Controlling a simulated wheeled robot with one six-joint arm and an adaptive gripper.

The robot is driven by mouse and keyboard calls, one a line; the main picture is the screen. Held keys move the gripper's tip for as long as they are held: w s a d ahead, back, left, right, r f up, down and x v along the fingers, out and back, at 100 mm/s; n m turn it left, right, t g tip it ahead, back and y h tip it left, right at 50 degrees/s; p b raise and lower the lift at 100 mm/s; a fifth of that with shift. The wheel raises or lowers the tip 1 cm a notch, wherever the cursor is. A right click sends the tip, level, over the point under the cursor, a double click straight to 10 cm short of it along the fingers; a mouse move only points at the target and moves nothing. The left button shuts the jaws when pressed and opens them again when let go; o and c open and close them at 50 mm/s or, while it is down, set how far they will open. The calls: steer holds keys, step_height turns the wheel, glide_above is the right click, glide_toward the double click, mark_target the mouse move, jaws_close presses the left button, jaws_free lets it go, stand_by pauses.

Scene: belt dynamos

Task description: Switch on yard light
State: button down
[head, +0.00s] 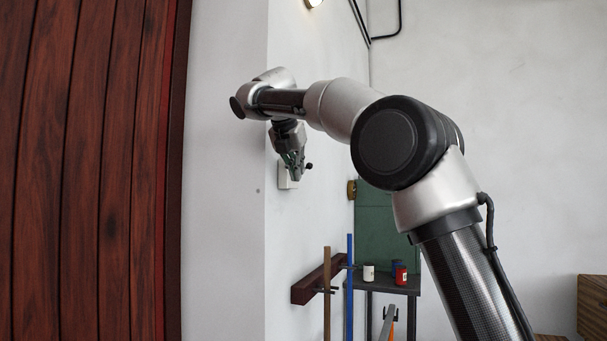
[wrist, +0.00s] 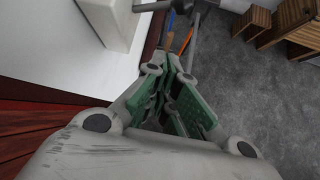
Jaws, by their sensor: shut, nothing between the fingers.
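A white switch box (head: 284,179) is fixed to the white wall, with a dark round-ended lever (head: 309,165) sticking out to its right. In the wrist view the box (wrist: 112,22) is at the upper left, with the grey lever (wrist: 152,6) at the top edge. My gripper (head: 296,174) hangs pointing down in front of the box and hides part of it. Its green-padded fingers (wrist: 172,78) are shut and empty. I cannot tell whether it touches the lever. A round lamp (head: 314,3) with a bright face is cut off by the top edge.
A dark red plank door (head: 90,170) fills the left. Below the switch, a wooden rack (head: 318,280) holds a brown and a blue pole (head: 350,285). A dark shelf (head: 385,284) with a red can (head: 401,276) stands behind. Wooden crates (head: 592,308) are at the lower right.

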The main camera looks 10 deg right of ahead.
steer(key=v, duration=0.6)
steer(key=shift+a, duration=0.3)
